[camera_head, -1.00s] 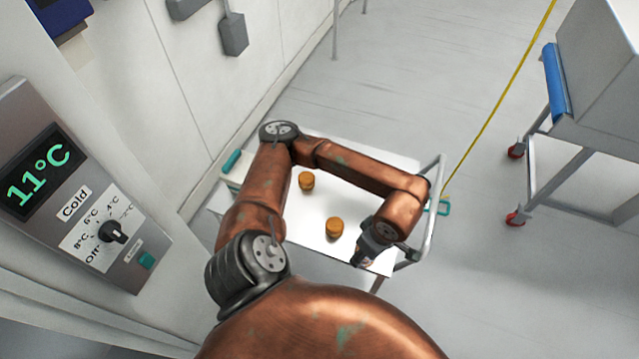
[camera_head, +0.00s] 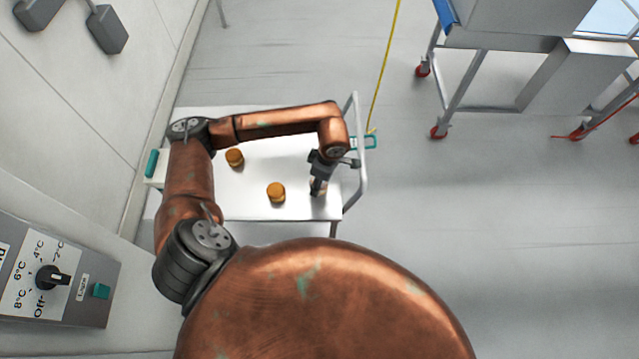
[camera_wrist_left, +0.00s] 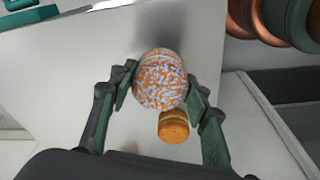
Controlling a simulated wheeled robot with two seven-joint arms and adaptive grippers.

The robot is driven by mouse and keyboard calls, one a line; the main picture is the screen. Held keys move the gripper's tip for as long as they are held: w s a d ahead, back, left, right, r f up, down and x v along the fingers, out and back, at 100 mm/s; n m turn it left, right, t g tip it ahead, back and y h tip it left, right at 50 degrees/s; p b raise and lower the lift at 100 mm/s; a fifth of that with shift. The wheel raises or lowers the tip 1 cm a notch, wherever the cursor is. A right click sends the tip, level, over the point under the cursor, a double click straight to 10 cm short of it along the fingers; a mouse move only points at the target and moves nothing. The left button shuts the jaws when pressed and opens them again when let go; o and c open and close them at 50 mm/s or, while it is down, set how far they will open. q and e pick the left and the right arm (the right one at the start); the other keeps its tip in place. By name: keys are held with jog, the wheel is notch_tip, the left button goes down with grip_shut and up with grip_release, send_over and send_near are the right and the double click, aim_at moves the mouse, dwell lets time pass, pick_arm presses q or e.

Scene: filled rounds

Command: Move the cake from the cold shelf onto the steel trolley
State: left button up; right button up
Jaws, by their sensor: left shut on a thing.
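My left gripper (camera_head: 318,188) is over the front right part of the steel trolley (camera_head: 238,205). In the left wrist view its two fingers (camera_wrist_left: 160,92) are closed on both sides of a round cake (camera_wrist_left: 160,78), orange with pale blue speckles. In the head view the gripper mostly hides this cake. I cannot tell whether the cake touches the trolley top. Two plain orange-brown round pieces stand on the trolley, one further back (camera_head: 234,157) and one nearer the gripper (camera_head: 276,192). My right gripper is not in view.
The control panel (camera_head: 60,280) of the cold unit is at lower left. The trolley has a rail handle (camera_head: 357,150) on its right side. A grey wheeled stand (camera_head: 500,65) is at upper right. The floor right of the trolley is clear.

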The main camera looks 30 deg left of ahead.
pick_arm(q)
jog(key=shift+w+a+f, duration=0.15)
jog(key=shift+w+f, duration=0.5)
jog(key=shift+f, duration=0.15)
notch_tip(320, 180, down, 3)
jog(key=shift+w+f+p, duration=0.1)
jog(key=shift+p, duration=0.35)
jog(key=shift+f, duration=0.15)
jog(key=o, duration=0.8)
jog(key=shift+c, duration=0.2)
jog(key=shift+r, duration=0.25)
jog(key=r, duration=0.3)
jog(key=d+r+b, duration=0.1)
jog(key=r, duration=0.7)
jog(key=shift+w+d, duration=0.15)
jog(key=shift+d, duration=0.15)
jog(key=shift+r, duration=0.35)
